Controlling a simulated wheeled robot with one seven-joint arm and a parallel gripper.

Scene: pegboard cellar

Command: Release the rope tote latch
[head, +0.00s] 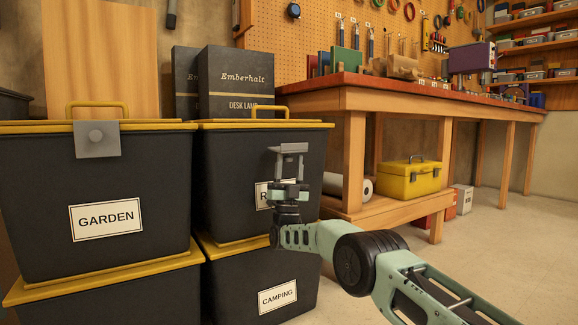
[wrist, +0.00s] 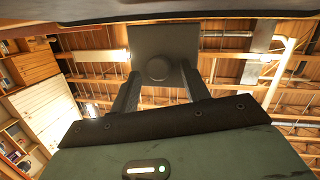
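The rope tote (head: 225,165) is the dark upper right tote with a yellow lid (head: 215,125). My gripper covers most of its label, leaving an "R" visible. Its grey latch (head: 288,147) juts out from the tote's front, below the lid rim, seen almost edge-on. In the wrist view the latch (wrist: 163,45) shows as a dark square plate with a round knob facing my camera. My gripper (head: 288,162) points up under the plate, fingers apart. In the wrist view my gripper (wrist: 161,70) has one finger on each side of the knob, with gaps showing. Contact with the plate is unclear.
The garden tote (head: 60,180) stands left, its latch (head: 97,140) flat over the lid rim. The camping tote (head: 245,275) is below the rope tote. Boxes (head: 235,85) stand behind. A workbench (head: 400,97) with a yellow toolbox (head: 410,183) is right. Floor (head: 480,240) is clear at right.

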